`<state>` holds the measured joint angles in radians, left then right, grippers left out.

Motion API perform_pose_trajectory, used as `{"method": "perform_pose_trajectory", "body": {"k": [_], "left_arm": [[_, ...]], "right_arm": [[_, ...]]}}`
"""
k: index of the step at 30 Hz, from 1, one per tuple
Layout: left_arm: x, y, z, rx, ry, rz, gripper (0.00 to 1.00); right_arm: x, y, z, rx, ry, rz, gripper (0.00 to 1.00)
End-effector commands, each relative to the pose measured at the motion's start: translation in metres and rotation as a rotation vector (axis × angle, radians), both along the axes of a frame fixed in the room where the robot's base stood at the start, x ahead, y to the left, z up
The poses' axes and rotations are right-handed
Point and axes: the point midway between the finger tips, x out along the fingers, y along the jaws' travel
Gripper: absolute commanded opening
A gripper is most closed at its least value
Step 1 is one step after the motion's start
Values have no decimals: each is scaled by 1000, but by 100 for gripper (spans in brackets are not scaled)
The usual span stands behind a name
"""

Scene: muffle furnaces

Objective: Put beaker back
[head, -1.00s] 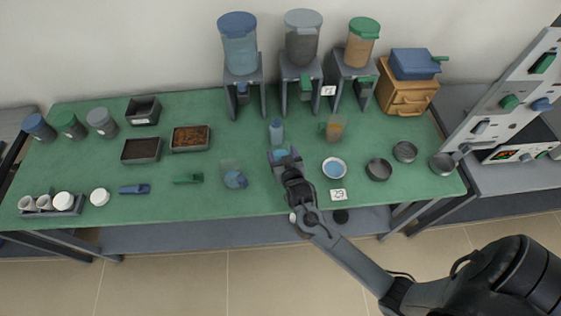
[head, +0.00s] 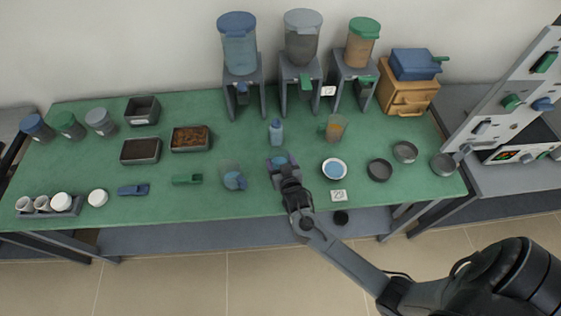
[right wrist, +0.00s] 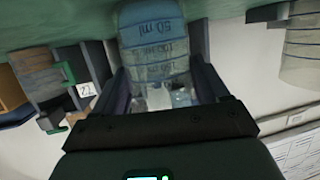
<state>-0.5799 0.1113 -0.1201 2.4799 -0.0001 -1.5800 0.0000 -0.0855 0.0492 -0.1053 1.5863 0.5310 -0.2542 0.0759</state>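A clear beaker with blue contents and ml markings (right wrist: 155,42) is between the fingers of my right gripper (right wrist: 160,85), which appears shut on its sides. In the head view my right gripper (head: 281,163) is over the front middle of the green table, with a bit of the blue beaker (head: 279,159) showing; the fingers hide most of it. The beaker's base is close to the table top; I cannot tell if it touches. Another beaker with a blue handle (head: 234,178) stands to the left. An amber beaker with a green handle (head: 334,128) stands at the right. My left gripper is not in view.
A blue bottle (head: 276,132) stands just behind the gripper. A white dish with blue powder (head: 334,169) and a number card (head: 338,196) are to the right. Several dispensers (head: 301,50) line the back. A green scoop (head: 187,180) lies left. Dark bowls (head: 379,170) are further right.

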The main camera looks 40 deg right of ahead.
Motion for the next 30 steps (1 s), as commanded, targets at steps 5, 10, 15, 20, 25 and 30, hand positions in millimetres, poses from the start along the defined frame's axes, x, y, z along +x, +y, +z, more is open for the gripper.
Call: {"method": "perform_pose_trajectory", "body": {"k": [5, 10, 15, 20, 25, 30], "left_arm": [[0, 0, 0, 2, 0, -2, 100], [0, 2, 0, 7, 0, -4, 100], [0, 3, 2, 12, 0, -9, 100], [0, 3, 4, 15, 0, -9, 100], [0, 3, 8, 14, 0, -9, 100], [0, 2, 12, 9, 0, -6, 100]], "right_arm": [[0, 0, 0, 0, 1, 0, 98], [0, 0, 0, 0, 1, 0, 98], [0, 0, 5, 0, 0, 0, 98], [-15, 7, 8, 1, 2, 1, 98], [-41, 19, 17, 2, 2, 1, 98], [-68, 33, 26, 1, 2, 1, 98]]}}
